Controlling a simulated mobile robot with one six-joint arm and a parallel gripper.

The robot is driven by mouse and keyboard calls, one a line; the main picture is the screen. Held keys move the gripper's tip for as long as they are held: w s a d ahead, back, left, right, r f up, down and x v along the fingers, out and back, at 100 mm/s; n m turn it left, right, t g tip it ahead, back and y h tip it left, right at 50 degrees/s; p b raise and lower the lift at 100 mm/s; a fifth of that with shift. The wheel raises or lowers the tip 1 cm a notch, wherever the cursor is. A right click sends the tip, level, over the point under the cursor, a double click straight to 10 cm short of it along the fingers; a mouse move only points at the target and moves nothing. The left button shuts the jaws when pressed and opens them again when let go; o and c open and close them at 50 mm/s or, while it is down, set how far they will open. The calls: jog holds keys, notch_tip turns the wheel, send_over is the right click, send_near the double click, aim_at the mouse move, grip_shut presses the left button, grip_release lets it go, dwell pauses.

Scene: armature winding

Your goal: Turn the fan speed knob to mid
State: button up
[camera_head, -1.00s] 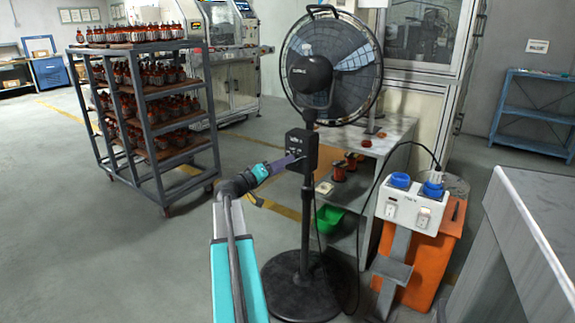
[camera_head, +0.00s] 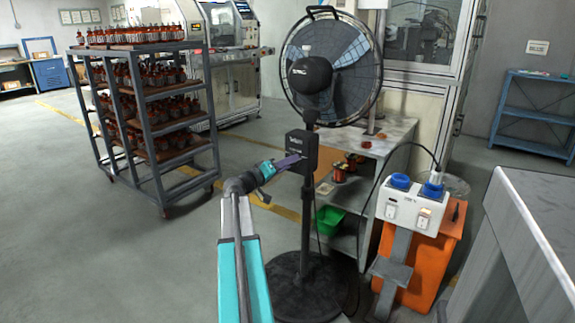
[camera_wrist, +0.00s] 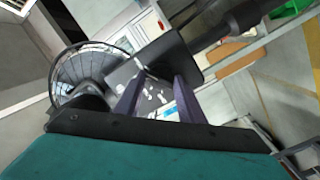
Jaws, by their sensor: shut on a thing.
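The black pedestal fan (camera_head: 332,70) stands in the middle of the head view, and its head also shows at the left of the wrist view (camera_wrist: 85,72). Its black control box (camera_head: 302,150) sits on the pole below the fan head. My gripper (camera_head: 298,160) reaches the front of this box from the left, with its purple fingers at the box. In the wrist view my gripper (camera_wrist: 160,85) has its two fingers apart across the box's front face. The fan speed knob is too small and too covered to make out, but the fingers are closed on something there.
A rack cart (camera_head: 150,110) with several rows of armatures stands at the left. A shelf table (camera_head: 375,145) is behind the fan. An orange bin (camera_head: 420,260) and a white socket box (camera_head: 410,203) are at the right, with a cable running down. A grey table (camera_head: 540,225) fills the right edge.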

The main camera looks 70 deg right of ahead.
jog(key=shift+w+f+n, duration=0.1)
jog(key=shift+f+n, duration=0.05)
jog(key=shift+n, duration=0.15)
jog(key=shift+f+n+h, duration=0.15)
jog(key=shift+n+h, duration=0.15)
jog(key=shift+n, duration=1.55)
jog(key=shift+f+n+h, duration=0.15)
jog(key=shift+n+h, duration=0.15)
jog(key=shift+n, duration=1.55)
jog(key=o, duration=1)
jog(key=shift+c, duration=0.2)
jog(key=shift+r, duration=0.1)
